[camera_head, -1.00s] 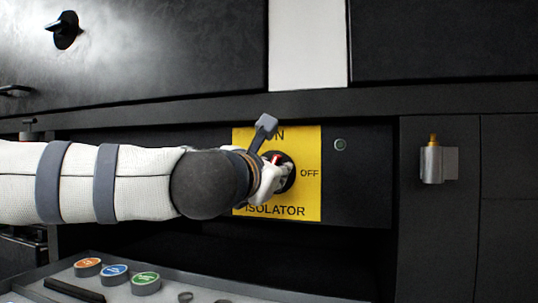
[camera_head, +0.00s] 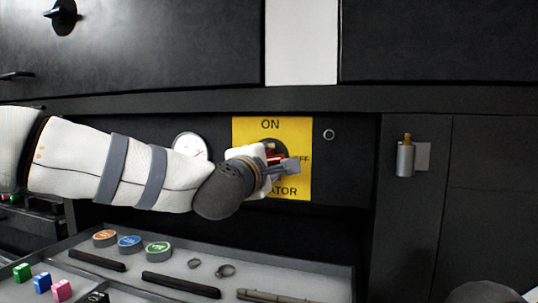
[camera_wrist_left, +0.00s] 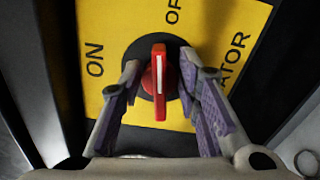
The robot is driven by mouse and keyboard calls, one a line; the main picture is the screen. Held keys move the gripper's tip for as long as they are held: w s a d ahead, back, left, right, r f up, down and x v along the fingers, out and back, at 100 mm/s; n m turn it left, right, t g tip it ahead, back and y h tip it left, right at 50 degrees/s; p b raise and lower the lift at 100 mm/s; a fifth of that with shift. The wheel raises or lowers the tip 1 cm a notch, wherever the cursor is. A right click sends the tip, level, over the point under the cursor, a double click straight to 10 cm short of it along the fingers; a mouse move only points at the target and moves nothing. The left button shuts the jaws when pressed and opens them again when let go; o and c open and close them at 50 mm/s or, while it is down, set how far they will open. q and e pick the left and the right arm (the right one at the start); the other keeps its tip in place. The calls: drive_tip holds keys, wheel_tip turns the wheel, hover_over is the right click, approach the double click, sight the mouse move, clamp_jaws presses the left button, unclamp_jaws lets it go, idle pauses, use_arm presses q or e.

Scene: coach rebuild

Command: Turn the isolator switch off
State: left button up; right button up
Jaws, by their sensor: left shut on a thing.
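The isolator switch is a red handle (camera_wrist_left: 160,82) with a white line, on a black round base (camera_wrist_left: 140,50) on a yellow plate (camera_head: 244,130). ON is at the plate's top and OFF at its right in the head view. In the left wrist view the handle lies along the OFF direction, square to the ON direction. My left gripper (camera_wrist_left: 158,72) is shut on the handle, one finger on each side. In the head view my left gripper (camera_head: 277,168) covers much of the switch and part of the lettering.
Below is a grey tray (camera_head: 200,262) with orange, blue and green round pieces (camera_head: 130,242), dark bars and small rings. A white round gauge (camera_head: 188,145) is left of the plate. A metal cylinder (camera_head: 405,158) is mounted at the right.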

use_arm(q)
drive_tip(key=shift+m, duration=1.1)
drive_tip(key=o, duration=1.1)
drive_tip(key=shift+s+f, duration=0.1)
drive_tip(key=v, duration=1.2)
